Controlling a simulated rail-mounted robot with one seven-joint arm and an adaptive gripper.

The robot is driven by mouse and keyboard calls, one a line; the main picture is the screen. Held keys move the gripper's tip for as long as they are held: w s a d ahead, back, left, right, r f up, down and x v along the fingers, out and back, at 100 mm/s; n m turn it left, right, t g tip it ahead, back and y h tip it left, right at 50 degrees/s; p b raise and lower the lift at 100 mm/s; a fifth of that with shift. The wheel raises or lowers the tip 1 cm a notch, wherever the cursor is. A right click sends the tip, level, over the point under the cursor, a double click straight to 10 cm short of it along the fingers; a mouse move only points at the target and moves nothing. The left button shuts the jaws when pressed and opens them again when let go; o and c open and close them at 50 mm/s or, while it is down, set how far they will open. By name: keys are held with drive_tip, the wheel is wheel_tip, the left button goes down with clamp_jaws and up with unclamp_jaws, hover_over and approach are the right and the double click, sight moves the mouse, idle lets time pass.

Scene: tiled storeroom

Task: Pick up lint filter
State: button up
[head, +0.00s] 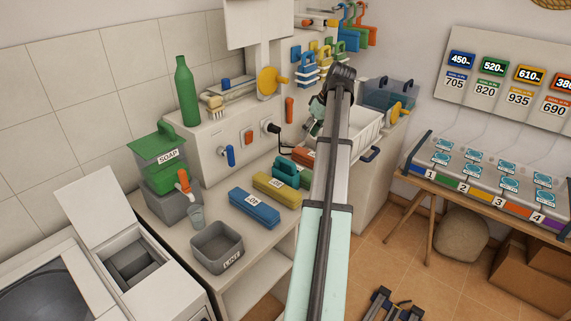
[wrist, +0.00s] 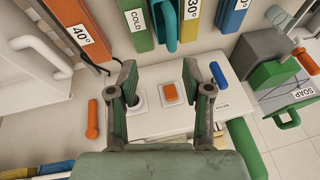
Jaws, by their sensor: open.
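I cannot single out a lint filter for certain in either view. An open grey bin (head: 218,246) labelled LINT stands at the front of the counter in the head view, and it looks empty. A white machine at the left has a raised lid (head: 97,209) and an open grey compartment (head: 137,262). My gripper (head: 317,112) is mostly hidden behind my arm, above the counter's back right. In the wrist view my gripper (wrist: 170,78) is open with nothing between its fingers, over a white panel with an orange switch (wrist: 172,92).
Labelled blue (head: 254,208) and yellow (head: 277,190) blocks lie on the counter. A green soap dispenser (head: 160,165) stands left, with a grey cup (head: 196,217) beside it. A green bottle (head: 187,92) stands on the white box. A table (head: 455,197) with numbered slots is at right.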

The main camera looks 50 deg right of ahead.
wheel_tip(320, 180, up, 3)
drive_tip(key=w, duration=0.1)
drive_tip(key=p, duration=0.4)
approach(285, 161)
drive_tip(key=d+x, duration=0.1)
drive_tip(key=x, duration=0.4)
drive_tip(key=shift+n, duration=0.4)
drive_tip(key=shift+p+x, duration=1.05)
drive_tip(key=shift+x, duration=1.8)
drive_tip(key=shift+a, duration=0.1)
clamp_jaws()
